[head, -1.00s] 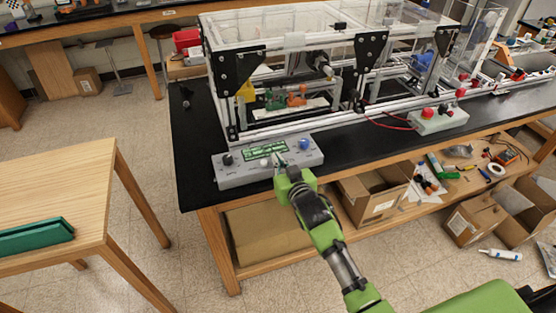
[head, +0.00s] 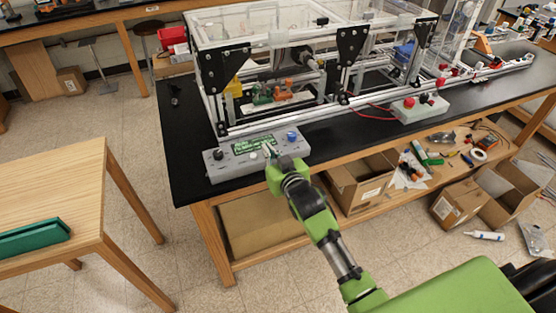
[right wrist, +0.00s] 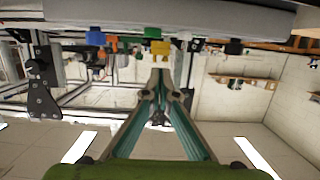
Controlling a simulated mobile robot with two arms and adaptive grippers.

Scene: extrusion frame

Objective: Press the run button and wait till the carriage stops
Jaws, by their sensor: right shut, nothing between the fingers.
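A grey control box (head: 230,168) sits on the front left edge of the black bench. It has a green display (head: 255,144), a black knob (head: 218,154) at the left and a blue knob (head: 292,136) at the right. My right gripper (head: 268,149) is shut and empty, with its tips at the box's top face, right of centre. Whether they touch a button is hidden. The right wrist view is upside down, with the shut fingertips (right wrist: 160,72) close to the box (right wrist: 170,14). I cannot single out the run button or the carriage. My left gripper is out of view.
An aluminium extrusion frame (head: 268,127) with clear panels stands behind the box. A second box with a red button (head: 408,103) is to the right. Cardboard boxes (head: 358,184) are on the lower shelf. A wooden table (head: 60,185) is at the left.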

